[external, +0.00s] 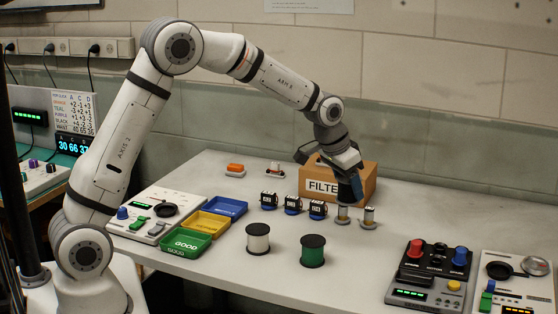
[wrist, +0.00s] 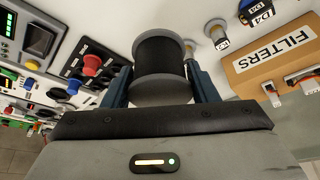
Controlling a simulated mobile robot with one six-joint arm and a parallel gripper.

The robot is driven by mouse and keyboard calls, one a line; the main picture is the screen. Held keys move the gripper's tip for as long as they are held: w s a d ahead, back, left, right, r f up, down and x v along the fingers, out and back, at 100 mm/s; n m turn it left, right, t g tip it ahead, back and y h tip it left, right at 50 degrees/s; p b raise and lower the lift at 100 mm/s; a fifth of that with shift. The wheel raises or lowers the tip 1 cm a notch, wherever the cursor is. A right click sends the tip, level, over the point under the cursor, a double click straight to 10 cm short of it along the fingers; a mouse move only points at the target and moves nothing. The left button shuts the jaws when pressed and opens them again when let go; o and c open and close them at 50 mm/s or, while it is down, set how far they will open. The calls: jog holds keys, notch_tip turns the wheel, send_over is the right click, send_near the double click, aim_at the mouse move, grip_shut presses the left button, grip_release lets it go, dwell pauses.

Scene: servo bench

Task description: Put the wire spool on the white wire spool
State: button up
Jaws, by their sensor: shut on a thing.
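My gripper (external: 350,181) is shut on a black wire spool (wrist: 160,65), held between its two blue fingers in the wrist view. The held spool also shows in the external view (external: 346,191), dark against the cardboard box and partly covered by the gripper. The white wire spool (external: 258,238) stands upright on the bench, with dark end discs, left of and nearer than my gripper. A green wire spool (external: 312,251) stands upright just right of it. I cannot make out the white spool in the wrist view.
A cardboard filter box (external: 365,182) stands behind my gripper. Two small metal cylinders (external: 369,218) stand beneath it. Blue-black motors (external: 292,204) form a row. Blue, yellow and green trays (external: 187,246) lie left of the spools. Control panels (external: 430,276) stand at front right.

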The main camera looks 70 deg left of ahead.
jog(key=s+a+r+b, duration=0.25)
jog(key=s+a, duration=0.25)
jog(key=s, duration=0.5)
jog(key=r+m, duration=0.1)
send_over(265, 227)
jog(key=s, duration=0.1)
jog(key=f, duration=0.3)
jog(key=s+f, duration=0.1)
jog(key=f, duration=0.1)
jog(key=shift+f+b, duration=0.15)
jog(key=shift+b, duration=0.25)
jog(key=shift+f, duration=2.3)
jog(key=shift+f, duration=0.15)
jog(key=shift+w+f+b, duration=0.1)
jog(key=shift+b, duration=0.25)
jog(key=o, duration=1)
jog(key=shift+r, duration=0.2)
